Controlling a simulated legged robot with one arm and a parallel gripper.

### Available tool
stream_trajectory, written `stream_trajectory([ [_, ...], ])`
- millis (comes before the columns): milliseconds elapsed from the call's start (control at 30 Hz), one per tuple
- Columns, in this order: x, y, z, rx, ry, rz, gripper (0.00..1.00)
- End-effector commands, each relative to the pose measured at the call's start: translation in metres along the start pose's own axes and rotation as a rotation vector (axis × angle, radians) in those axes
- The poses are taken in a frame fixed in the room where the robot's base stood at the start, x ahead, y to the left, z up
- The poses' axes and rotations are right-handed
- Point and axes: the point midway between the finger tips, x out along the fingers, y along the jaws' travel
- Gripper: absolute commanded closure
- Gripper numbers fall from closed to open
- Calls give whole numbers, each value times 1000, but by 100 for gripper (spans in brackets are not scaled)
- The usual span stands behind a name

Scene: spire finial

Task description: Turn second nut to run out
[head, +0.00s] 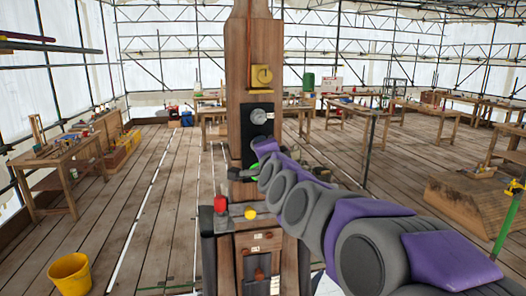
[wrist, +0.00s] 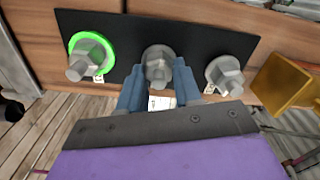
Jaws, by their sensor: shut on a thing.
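Three grey hex nuts on studs stand in a row on a black plate (wrist: 205,37) in the wrist view. The middle nut (wrist: 157,62) is between the blue fingers of my gripper (wrist: 158,82), which is shut on it. The left nut (wrist: 84,62) has a bright green ring (wrist: 75,42) around its base. The right nut (wrist: 224,72) stands free. In the head view the plate (head: 248,122) is upright on the wooden post (head: 252,62), with one nut (head: 260,116) clear above my gripper. My arm hides the middle nut there.
A yellow block (wrist: 282,82) sits beyond the right nut; it also shows higher on the post (head: 261,77). A ledge below holds a red item (head: 220,204) and a yellow knob (head: 250,213). A yellow bucket (head: 70,274) stands on the floor at left.

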Motion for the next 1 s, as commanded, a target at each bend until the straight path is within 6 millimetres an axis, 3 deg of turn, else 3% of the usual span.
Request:
stream_trajectory([
  [33,1,8,4,-46,-9,14,97],
  [1000,3,6,5,-964,-16,14,97],
])
